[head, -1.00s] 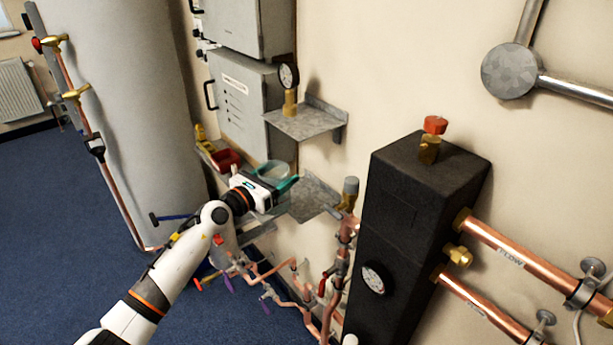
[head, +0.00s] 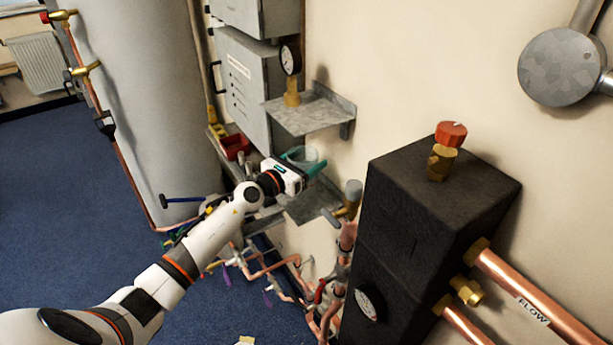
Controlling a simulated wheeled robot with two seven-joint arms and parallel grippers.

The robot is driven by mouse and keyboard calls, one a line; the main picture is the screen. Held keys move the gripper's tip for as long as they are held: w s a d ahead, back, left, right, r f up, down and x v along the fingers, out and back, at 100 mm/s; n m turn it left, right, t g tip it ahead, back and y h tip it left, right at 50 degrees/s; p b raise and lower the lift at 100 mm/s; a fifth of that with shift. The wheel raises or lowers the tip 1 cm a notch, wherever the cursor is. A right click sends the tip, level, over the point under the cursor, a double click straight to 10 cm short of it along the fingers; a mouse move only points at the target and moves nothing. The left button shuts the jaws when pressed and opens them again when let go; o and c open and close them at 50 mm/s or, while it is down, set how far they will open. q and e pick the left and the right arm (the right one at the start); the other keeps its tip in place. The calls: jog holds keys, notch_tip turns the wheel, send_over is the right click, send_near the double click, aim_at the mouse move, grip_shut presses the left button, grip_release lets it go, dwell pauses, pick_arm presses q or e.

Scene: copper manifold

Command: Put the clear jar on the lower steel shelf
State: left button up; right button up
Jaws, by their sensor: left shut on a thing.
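The clear jar (head: 304,155) is see-through and looks upright. My left gripper (head: 303,162) is shut on it, with a teal finger on either side. The lower steel shelf (head: 313,206) is a grey plate on the wall, and its bare right part shows below the gripper and jar in the picture. My gripper and forearm hide part of its left side. The jar appears above the lower shelf and below the upper steel shelf (head: 318,118), with a gap to the lower one. The exact depth is hard to tell. My right gripper is out of view.
A brass-based gauge (head: 291,72) stands on the upper shelf. A red bin (head: 236,146) is left of the jar. A grey-capped brass valve (head: 352,196) and copper pipes lie right of and below the lower shelf. A black block (head: 430,205) stands at right.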

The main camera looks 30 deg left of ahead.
pick_arm(q)
jog(key=shift+s+f+b, duration=0.1)
jog(key=shift+f+b, duration=0.35)
jog(key=shift+f, duration=0.65)
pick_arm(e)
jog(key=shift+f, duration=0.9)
pick_arm(q)
jog(key=shift+f, duration=0.1)
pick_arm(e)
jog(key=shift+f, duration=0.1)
pick_arm(q)
jog(key=o, duration=0.9)
jog(key=shift+f, duration=0.15)
jog(key=shift+c, duration=0.2)
jog(key=o, duration=0.5)
jog(key=shift+c, duration=0.2)
jog(key=shift+s+r, duration=0.1)
jog(key=shift+r, duration=0.15)
jog(key=v, duration=1.1)
jog(key=shift+s+b, duration=0.4)
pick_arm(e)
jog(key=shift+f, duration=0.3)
